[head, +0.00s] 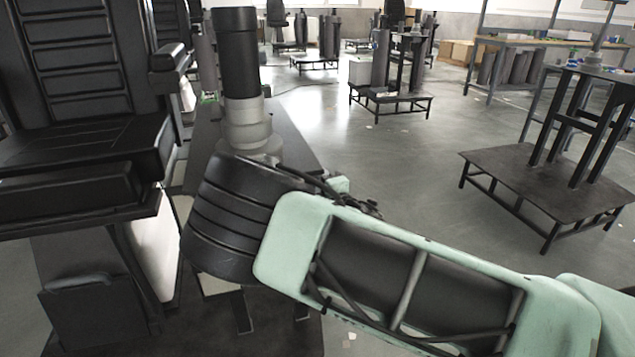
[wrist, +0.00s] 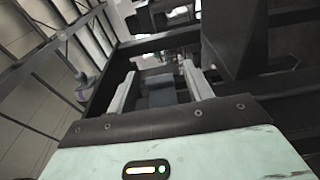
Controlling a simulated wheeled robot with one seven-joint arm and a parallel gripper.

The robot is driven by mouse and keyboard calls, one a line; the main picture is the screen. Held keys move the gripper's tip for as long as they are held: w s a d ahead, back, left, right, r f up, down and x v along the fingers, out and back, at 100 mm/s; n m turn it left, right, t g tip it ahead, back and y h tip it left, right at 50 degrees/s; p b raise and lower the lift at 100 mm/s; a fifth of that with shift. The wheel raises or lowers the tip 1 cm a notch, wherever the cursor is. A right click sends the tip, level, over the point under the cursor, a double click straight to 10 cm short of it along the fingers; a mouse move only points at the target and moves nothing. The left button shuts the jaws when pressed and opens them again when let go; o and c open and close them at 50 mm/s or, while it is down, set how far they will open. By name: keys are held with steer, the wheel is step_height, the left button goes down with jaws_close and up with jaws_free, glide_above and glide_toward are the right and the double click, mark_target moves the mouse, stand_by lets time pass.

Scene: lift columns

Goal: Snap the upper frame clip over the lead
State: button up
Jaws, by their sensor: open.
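My gripper (wrist: 158,72) is open in the wrist view, with its two pale fingers apart. A blue-grey blocky part (wrist: 160,92) shows between the fingers; I cannot tell whether it is the clip or whether the fingers touch it. Dark frame bars (wrist: 150,46) cross just beyond the fingertips. I cannot make out the upper frame clip or the lead for certain in either view. In the head view a lift column (head: 238,75), black above and grey below, stands upright behind my mint-green arm. The arm hides what lies behind it, and the fingers do not show there.
A black padded seat (head: 85,140) stands close on the left. A low dark platform with an upright frame (head: 535,175) stands at the right. Another column stand (head: 390,100) is farther back. The grey floor (head: 420,150) between them is mostly clear.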

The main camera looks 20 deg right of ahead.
steer(key=shift+w, duration=0.35)
steer(key=c, duration=1)
steer(key=shift+w+a+r+n+g+y+p, duration=0.15)
steer(key=shift+n+y+p, duration=0.2)
steer(key=shift+y, duration=0.25)
steer(key=shift+w+a+r+n+g+y+p, duration=0.15)
steer(key=shift+n+y+p, duration=0.1)
steer(key=shift+n+y, duration=0.3)
steer(key=shift+s+a+f+n+g+y, duration=0.1)
steer(key=shift+a+f+n+g+y, duration=0.15)
steer(key=shift+y, duration=0.35)
steer(key=shift+a+n+g+y, duration=0.15)
steer(key=shift+n+y, duration=0.2)
steer(key=shift+y, duration=0.2)
steer(key=o, duration=1)
